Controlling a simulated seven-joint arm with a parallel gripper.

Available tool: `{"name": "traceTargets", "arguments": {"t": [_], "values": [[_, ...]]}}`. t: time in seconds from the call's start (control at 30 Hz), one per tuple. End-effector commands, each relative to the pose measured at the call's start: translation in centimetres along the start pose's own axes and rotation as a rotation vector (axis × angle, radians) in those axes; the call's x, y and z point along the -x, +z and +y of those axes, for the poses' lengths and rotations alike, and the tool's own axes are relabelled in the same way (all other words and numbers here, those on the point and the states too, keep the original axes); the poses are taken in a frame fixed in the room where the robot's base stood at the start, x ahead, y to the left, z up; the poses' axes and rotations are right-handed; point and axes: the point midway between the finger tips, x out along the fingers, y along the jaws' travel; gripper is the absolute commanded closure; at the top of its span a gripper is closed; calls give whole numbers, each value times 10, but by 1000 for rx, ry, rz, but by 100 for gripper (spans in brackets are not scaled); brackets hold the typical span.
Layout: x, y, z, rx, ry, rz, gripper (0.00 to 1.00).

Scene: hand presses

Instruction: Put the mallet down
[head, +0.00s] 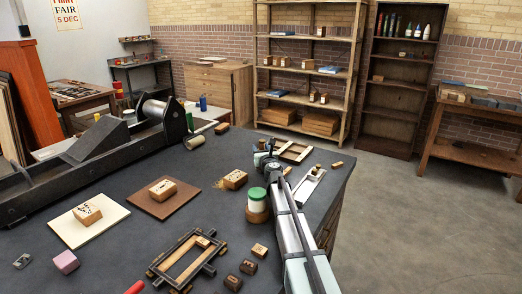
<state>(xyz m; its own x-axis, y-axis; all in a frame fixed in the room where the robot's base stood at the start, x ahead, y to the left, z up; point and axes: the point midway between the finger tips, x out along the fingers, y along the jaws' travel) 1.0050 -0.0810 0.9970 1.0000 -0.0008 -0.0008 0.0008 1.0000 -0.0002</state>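My arm reaches in from the lower right over the dark worktop (110,240). My gripper (265,156) is at its far end, near the back of the worktop. It is small and seen from behind, so its fingers and anything between them are hard to make out. I cannot pick out a mallet with certainty. A white jar with a green lid (257,199) stands close beside my arm, above or on a brown round piece.
A wooden frame (293,151) and a narrow tray (308,186) lie right of my gripper. A dark frame (187,262) and several small blocks lie in front. A press with a roller (158,108) fills the left. Bare worktop shows between the front items.

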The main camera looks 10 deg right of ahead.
Motion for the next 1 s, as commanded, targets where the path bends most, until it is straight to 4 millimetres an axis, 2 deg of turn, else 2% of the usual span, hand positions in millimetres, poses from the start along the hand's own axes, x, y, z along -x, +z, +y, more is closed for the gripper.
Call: {"name": "traceTargets", "arguments": {"t": [0.53,0.77,1.0], "values": [[0,4,0,0,0,-1,44],[37,3,0,0,0,0,44],[84,3,0,0,0,0,44]]}}
